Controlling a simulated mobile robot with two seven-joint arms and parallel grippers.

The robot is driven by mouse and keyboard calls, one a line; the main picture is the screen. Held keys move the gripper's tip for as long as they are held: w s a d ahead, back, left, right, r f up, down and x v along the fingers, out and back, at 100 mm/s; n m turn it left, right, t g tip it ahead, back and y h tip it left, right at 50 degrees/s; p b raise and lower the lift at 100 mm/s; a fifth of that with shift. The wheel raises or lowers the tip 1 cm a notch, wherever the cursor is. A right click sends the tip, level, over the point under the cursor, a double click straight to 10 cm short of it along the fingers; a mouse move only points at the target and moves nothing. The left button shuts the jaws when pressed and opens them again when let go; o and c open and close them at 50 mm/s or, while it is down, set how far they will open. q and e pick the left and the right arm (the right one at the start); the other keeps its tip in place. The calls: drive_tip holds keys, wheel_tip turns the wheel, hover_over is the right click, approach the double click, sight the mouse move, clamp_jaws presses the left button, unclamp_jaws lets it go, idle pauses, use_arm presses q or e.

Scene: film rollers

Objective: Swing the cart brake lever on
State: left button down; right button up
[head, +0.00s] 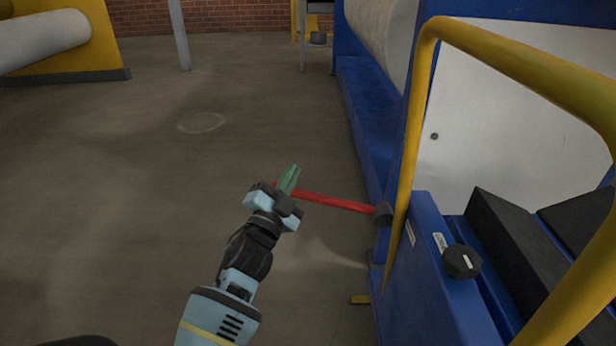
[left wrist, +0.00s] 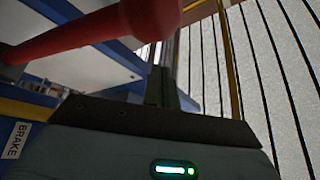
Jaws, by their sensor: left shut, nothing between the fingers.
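The brake lever is a red bar (head: 335,202) on the side of the blue cart (head: 430,270). It runs left from a dark round pivot (head: 383,213) and slopes slightly up toward its free end. My left gripper (head: 289,180) is shut and empty at the lever's free end, with its green fingers overlapping the end in the head view. In the left wrist view the red lever (left wrist: 75,38) crosses close above the gripper fingers (left wrist: 162,88). I cannot tell whether they touch. A "BRAKE" label (left wrist: 15,141) shows at the left there. My right gripper is out of view.
A yellow tubular rail (head: 415,120) rises over the cart, near a black knob (head: 462,262). A blue machine base (head: 362,120) stands behind the lever. A yellow stand with a pale roll (head: 40,40) is at the far left. The floor left of the lever is clear.

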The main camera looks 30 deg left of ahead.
use_arm(q)
drive_tip(key=f, duration=0.1)
drive_tip(key=a+f+b, duration=0.1)
drive_tip(key=f, duration=0.1)
drive_tip(key=s+f, duration=0.1)
drive_tip(key=shift+s+a+f+b, duration=0.1)
drive_tip(key=shift+a+f+b, duration=0.15)
drive_tip(key=shift+a+b, duration=0.15)
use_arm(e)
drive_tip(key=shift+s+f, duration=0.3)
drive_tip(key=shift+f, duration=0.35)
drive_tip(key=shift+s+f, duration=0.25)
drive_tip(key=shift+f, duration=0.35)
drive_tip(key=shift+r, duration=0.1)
